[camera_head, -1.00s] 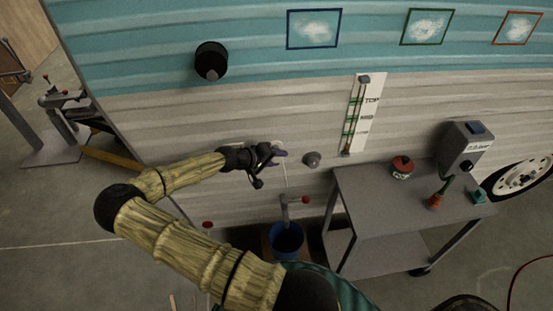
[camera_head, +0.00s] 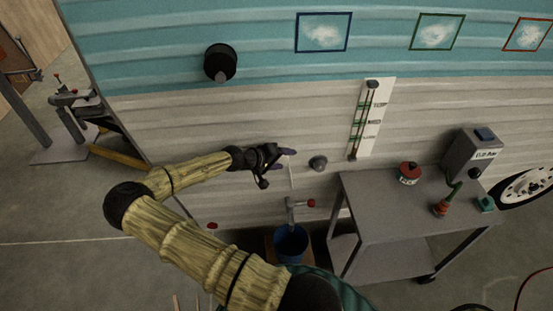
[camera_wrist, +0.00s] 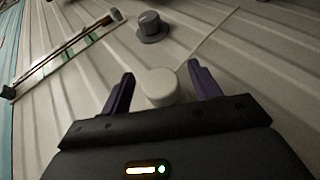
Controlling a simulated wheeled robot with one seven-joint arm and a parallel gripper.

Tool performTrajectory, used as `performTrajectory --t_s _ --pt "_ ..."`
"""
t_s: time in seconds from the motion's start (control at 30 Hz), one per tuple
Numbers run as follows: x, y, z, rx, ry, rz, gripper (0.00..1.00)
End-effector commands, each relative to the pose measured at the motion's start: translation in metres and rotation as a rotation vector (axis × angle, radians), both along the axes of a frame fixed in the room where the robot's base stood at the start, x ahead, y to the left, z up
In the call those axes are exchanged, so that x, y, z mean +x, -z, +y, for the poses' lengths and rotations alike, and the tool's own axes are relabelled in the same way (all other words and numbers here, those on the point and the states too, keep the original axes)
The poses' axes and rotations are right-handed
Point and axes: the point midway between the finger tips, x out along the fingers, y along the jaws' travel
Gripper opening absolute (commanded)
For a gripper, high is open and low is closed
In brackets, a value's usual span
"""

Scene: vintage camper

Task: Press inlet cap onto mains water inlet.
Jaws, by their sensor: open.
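My gripper (camera_head: 282,157) is at the camper's pale lower wall, its dark purple fingers apart. In the wrist view its fingers (camera_wrist: 160,88) stand open on either side of a round white cap-like piece (camera_wrist: 160,87), with visible gaps to both. This piece looks like the inlet cap; whether it sits on the mains water inlet is hidden from this angle. The gripper hides it in the head view. A grey round fitting with a flange (camera_wrist: 152,27) is on the wall beyond the fingers; it also shows right of my gripper in the head view (camera_head: 318,163). I cannot tell whether it is the inlet.
A gauge board (camera_head: 371,120) is on the wall up to the right. A tap (camera_head: 292,205) and blue bucket (camera_head: 291,243) are below. A grey cart (camera_head: 385,210) carries a red-topped can (camera_head: 409,173) and a grey box (camera_head: 473,153). A thin white line runs down the wall near my gripper.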

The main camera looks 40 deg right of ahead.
Motion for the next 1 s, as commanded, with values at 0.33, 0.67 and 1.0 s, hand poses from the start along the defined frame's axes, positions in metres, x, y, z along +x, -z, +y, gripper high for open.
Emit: performTrajectory --t_s 0.33,0.67,1.0 --pt "0.005 -0.022 0.037 0.0 -0.005 -0.002 0.62" --pt "0.01 -0.056 0.094 0.0 -0.005 -0.003 0.62" --pt "0.013 -0.085 0.143 0.0 -0.003 -0.002 0.62"
